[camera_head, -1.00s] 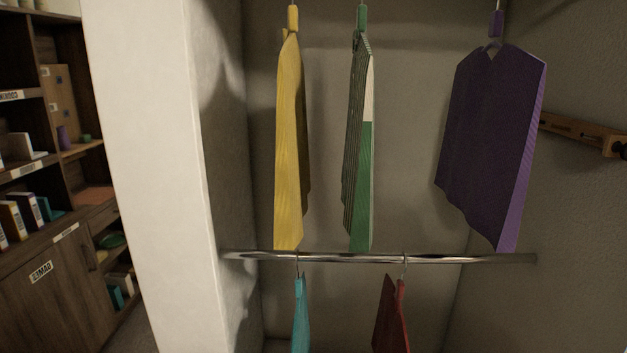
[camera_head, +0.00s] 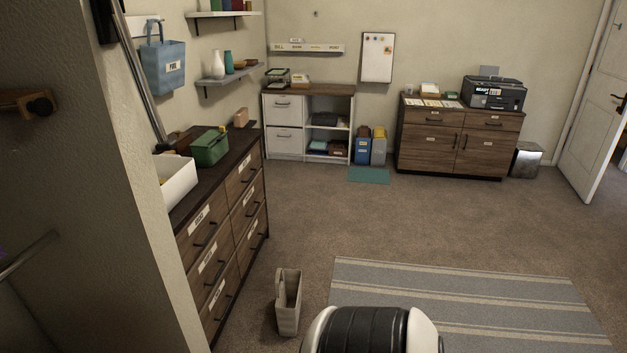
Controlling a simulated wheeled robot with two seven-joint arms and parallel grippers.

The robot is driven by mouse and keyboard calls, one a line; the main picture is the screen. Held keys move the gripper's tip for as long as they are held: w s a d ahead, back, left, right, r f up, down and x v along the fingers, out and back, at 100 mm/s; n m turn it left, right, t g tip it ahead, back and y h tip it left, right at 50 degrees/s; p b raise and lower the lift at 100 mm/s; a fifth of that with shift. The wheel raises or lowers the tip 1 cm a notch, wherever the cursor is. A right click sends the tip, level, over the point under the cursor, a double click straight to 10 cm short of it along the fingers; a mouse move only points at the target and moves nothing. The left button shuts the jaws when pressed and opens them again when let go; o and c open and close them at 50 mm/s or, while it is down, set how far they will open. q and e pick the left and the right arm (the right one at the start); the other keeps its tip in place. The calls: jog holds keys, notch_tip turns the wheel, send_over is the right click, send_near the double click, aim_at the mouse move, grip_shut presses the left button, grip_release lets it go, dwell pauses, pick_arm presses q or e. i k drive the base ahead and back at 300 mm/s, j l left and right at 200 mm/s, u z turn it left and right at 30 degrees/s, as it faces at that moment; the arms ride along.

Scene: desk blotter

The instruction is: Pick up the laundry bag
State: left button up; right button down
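Two bags show in the head view, and I cannot tell for sure which is the laundry bag. A beige-grey upright bag (camera_head: 288,303) with a tall handle opening stands on the carpet, just right of the long dresser's near end. A blue bag (camera_head: 163,67) with a handle and a small white label hangs on the left wall above the dresser. Neither gripper is in view, and nothing is seen touching either bag.
A long dark dresser (camera_head: 236,208) runs along the left, with a white bin (camera_head: 176,181) and green box (camera_head: 210,149) on top. A grey striped rug (camera_head: 460,295) lies at right. Open carpet (camera_head: 330,220) stretches to the far cabinets (camera_head: 458,142).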

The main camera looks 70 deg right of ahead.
aim_at(288, 293)
jog(key=z, duration=2.15)
jog(key=i+u, duration=0.1)
jog(key=u, duration=0.35)
jog(key=i+l+u, duration=0.35)
jog(key=l, duration=0.3)
jog(key=i+l+u, duration=0.15)
jog(key=l, duration=0.25)
jog(key=i+l+u, duration=0.2)
jog(key=l, duration=0.2)
